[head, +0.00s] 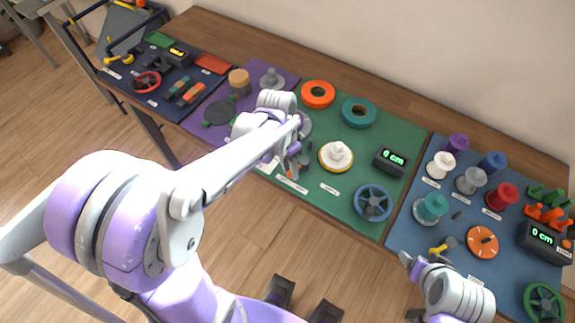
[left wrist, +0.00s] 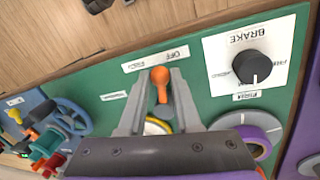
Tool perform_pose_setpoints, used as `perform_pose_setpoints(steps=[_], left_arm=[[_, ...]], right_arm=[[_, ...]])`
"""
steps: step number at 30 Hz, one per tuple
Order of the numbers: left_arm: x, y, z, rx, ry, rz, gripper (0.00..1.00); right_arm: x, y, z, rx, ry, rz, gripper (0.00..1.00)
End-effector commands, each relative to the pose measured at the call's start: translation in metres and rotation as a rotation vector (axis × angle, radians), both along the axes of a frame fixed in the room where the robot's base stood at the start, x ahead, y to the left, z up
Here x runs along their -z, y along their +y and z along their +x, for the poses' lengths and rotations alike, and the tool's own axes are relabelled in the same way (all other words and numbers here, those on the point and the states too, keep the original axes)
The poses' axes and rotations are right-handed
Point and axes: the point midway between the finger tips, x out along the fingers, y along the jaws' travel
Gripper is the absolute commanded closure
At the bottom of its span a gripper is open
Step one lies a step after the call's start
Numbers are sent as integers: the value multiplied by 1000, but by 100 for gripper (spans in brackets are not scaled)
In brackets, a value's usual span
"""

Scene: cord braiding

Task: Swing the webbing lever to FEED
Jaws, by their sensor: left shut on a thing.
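The webbing lever has an orange knob (left wrist: 160,77) and sits on the green mat (left wrist: 110,108) near the table's front edge. My left gripper (left wrist: 162,95) is shut around the lever at its orange end in the left wrist view. In that view a white label strip (left wrist: 155,59) with upside-down OFF lettering lies just past the knob; its other word is blurred. In the head view my left gripper (head: 293,168) reaches down onto the green mat and mostly hides the lever. My right gripper (head: 410,262) is low over the blue mat's front edge; its fingers are unclear.
A black BRAKE dial (left wrist: 252,67) on a white plate stands beside the lever. The green mat also holds a white-topped spool (head: 337,155), a blue handwheel (head: 372,203) and a counter (head: 391,161). A yellow-handled lever (head: 441,246) lies near my right gripper.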

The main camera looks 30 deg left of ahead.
Motion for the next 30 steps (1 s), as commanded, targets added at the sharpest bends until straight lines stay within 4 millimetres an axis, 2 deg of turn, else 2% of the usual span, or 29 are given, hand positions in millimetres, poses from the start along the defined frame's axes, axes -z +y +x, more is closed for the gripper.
perform_pose_setpoints(steps=[18,30], left_arm=[[0,-31,-3,-553,1,-2,100],[0,-41,0,-753,0,-1,100]], right_arm=[[11,0,-3,0,5,0,24],[14,0,-3,0,7,0,24]])
